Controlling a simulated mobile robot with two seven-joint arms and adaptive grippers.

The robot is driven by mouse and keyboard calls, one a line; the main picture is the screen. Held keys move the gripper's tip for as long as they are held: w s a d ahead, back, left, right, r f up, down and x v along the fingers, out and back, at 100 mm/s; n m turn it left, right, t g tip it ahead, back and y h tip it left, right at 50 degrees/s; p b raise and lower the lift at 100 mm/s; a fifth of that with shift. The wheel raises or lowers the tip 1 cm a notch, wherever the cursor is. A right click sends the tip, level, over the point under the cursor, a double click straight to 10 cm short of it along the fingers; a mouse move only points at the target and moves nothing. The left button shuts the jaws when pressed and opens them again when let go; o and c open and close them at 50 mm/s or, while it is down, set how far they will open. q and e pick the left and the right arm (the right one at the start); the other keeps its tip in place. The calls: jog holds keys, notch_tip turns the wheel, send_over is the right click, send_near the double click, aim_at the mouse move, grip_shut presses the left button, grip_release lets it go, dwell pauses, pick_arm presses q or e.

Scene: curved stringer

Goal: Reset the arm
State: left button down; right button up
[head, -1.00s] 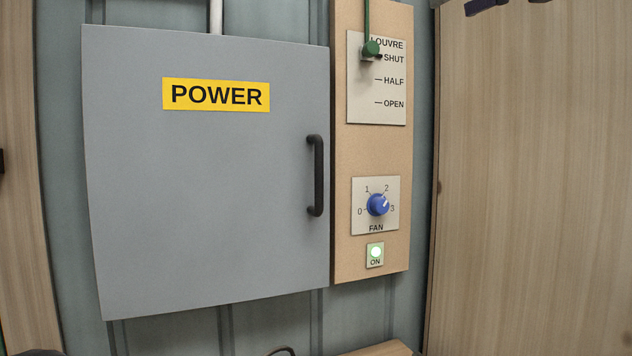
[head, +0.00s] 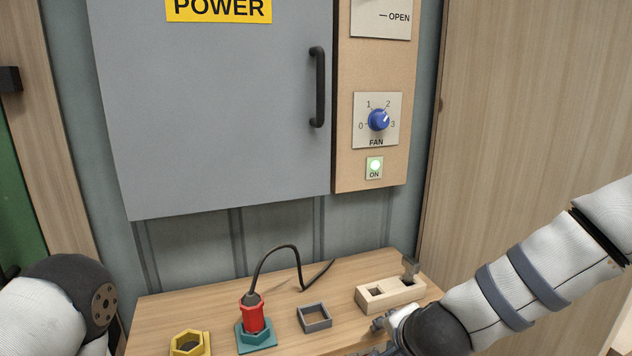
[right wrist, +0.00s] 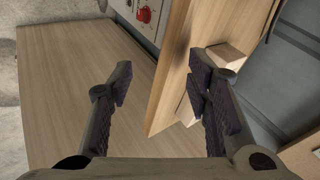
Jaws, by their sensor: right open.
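My right arm (head: 520,270) comes in from the right in the head view, with its dark wrist low by the front right of the wooden table. In the right wrist view my right gripper (right wrist: 163,82) is open, its two dark fingers spread with nothing held between them. A wooden board with a pale edge (right wrist: 172,75) lies behind and between the fingers; I cannot tell whether the right finger touches it. Of my left arm only a rounded dark joint (head: 85,290) and white link show at lower left; its gripper is out of view.
The wooden table (head: 215,300) carries a red plug (head: 252,315) in a teal socket (head: 256,340), a yellow socket (head: 188,343), a grey square frame (head: 314,318) and a wooden block with square holes (head: 390,294). The grey POWER cabinet (head: 220,120) is shut above.

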jog(key=s+d+f+n+g, duration=0.25)
jog(key=s+f+n, duration=0.25)
jog(key=s+f, duration=0.8)
jog(key=s+d+f+n+g, duration=0.2)
jog(key=s+d+n+g, duration=0.1)
jog(key=s, duration=1)
jog(key=s+d+f+n+g, duration=0.2)
jog(key=s+d+n+g, duration=0.1)
jog(key=s, duration=1.1)
jog(key=shift+n+g, duration=0.5)
jog(key=shift+g, duration=0.05)
pick_arm(q)
jog(key=c, duration=2.3)
grip_release()
